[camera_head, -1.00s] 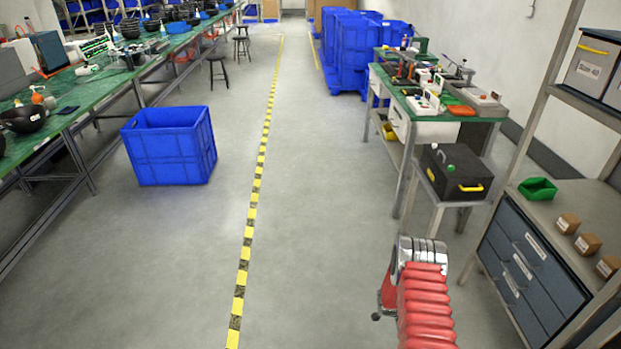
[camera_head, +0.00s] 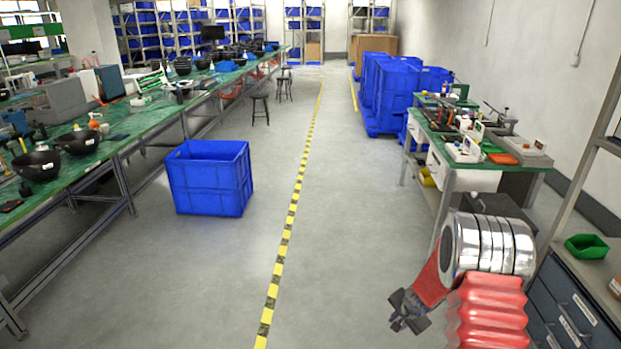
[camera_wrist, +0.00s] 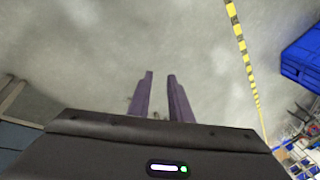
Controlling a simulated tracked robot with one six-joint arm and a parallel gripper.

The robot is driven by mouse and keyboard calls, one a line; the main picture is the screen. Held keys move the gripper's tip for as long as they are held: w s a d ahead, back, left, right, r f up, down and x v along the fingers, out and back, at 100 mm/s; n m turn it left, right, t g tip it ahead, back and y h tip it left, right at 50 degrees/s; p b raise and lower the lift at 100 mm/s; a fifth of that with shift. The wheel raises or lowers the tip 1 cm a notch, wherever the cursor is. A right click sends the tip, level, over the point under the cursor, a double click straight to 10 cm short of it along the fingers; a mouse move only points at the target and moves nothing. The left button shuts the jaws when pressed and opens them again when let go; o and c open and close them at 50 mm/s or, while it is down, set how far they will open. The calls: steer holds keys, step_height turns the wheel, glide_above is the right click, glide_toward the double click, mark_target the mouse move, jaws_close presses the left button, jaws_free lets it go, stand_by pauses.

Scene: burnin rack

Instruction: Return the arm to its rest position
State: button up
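My arm, with a red ribbed sleeve and silver rings, reaches in from the lower right of the head view. My gripper (camera_head: 408,312) hangs at its end over bare grey floor, left of the drawer cabinet. In the wrist view my gripper (camera_wrist: 160,92) shows two purple fingers with a gap between them. Nothing is between the fingers, and only floor shows beyond them.
A blue crate (camera_head: 210,178) stands on the floor left of the yellow-black floor line (camera_head: 285,235). A green-topped bench (camera_head: 450,127) and a drawer cabinet (camera_head: 575,305) with a green bin (camera_head: 587,247) stand at right. The floor ahead is clear.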

steer(key=s+a+r+n+g+y, duration=0.1)
steer(key=s+a+r+n, duration=0.1)
steer(key=s+a+r, duration=0.3)
steer(key=s+a+r+n, duration=0.1)
steer(key=s+r, duration=0.2)
steer(key=r, duration=0.3)
steer(key=s+a+r+n+g+y, duration=0.1)
steer(key=s+a+r+n, duration=0.1)
steer(key=s+a+r, duration=0.3)
steer(key=s+a+r+n+t+h, duration=0.1)
steer(key=s+r+n, duration=0.5)
steer(key=s+r, duration=1.5)
steer(key=shift+s+r+t+h, duration=0.3)
steer(key=shift+r+t+h, duration=0.65)
steer(key=shift+r, duration=0.65)
steer(key=shift+s, duration=0.1)
